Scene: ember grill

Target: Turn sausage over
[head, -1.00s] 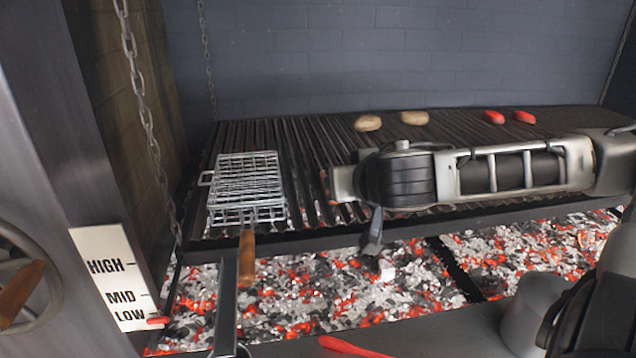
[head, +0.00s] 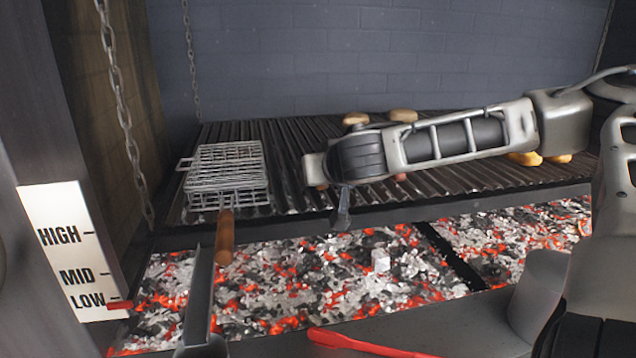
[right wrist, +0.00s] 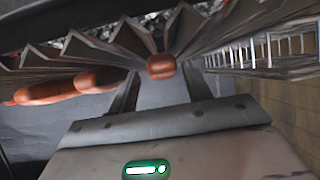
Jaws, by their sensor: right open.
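A reddish-brown sausage (right wrist: 161,67) shows end-on between the fingers of my right gripper (right wrist: 153,88) in the right wrist view. The fingers are open; I cannot tell whether they touch it. Another sausage (right wrist: 52,92) and one more beside it (right wrist: 100,80) lie to the left in that view. In the head view my right gripper (head: 318,172) is low over the middle of the grill grate (head: 290,150). My arm hides most of the sausages there; only small reddish parts show under it.
A wire grill basket (head: 228,170) with a wooden handle lies on the grate's left. Two tan round pieces (head: 403,115) lie at the back, two yellow pieces (head: 525,158) at the right. Glowing coals (head: 300,270) lie below. A red-handled tool (head: 360,343) is in front.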

